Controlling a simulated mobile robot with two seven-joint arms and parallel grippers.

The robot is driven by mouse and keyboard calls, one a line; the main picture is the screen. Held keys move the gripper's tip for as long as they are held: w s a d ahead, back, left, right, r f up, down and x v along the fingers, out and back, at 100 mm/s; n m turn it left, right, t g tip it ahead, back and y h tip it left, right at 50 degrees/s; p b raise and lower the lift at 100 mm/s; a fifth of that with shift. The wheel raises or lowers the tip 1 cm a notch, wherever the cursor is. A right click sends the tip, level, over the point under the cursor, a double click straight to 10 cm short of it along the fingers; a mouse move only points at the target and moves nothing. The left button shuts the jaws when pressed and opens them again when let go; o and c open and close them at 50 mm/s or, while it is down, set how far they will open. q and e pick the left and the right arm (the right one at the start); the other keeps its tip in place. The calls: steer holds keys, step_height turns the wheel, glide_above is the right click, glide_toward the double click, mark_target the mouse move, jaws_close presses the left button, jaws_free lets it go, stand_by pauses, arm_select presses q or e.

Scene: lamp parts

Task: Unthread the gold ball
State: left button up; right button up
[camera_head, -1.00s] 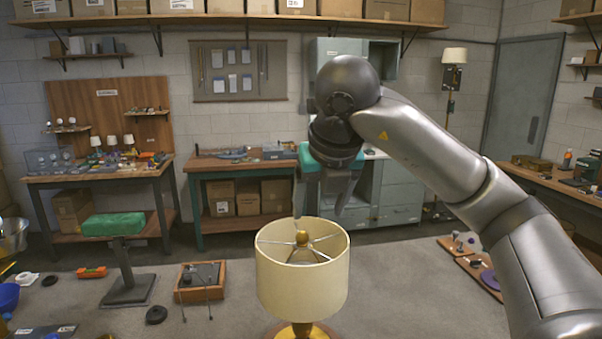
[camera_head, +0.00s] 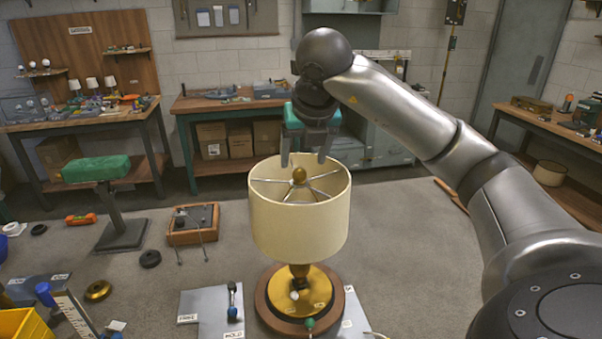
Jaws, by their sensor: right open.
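The gold ball (camera_head: 299,175) sits at the centre of the metal spokes on top of the cream lampshade (camera_head: 300,225). The shade stands upright on the lamp, whose gold and wooden base (camera_head: 285,305) rests on the grey table. My right gripper (camera_head: 305,162) hangs fingers-down just above and behind the ball. Its two fingers are apart and nothing is between them. The fingertips reach close to the far rim of the shade; whether they touch it I cannot tell. My left gripper is not in view.
Labelled grey mats (camera_head: 203,310) lie around the lamp base. A wooden tray (camera_head: 193,224), a stand with a green pad (camera_head: 96,169) and a black ring (camera_head: 150,258) are to the left. A yellow bin (camera_head: 25,325) is at the lower left. The table right of the lamp is mostly clear.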

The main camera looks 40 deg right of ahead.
mark_target(301, 171)
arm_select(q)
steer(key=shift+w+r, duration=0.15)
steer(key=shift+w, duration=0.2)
arm_select(e)
steer(key=x, duration=0.5)
steer(key=shift+w+f, duration=0.15)
steer(key=shift+f, duration=0.15)
jaws_close()
steer(key=c, duration=0.6)
jaws_free()
steer(key=shift+c, duration=0.2)
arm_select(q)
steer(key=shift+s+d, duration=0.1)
arm_select(e)
jaws_close()
steer(key=shift+d, duration=0.1)
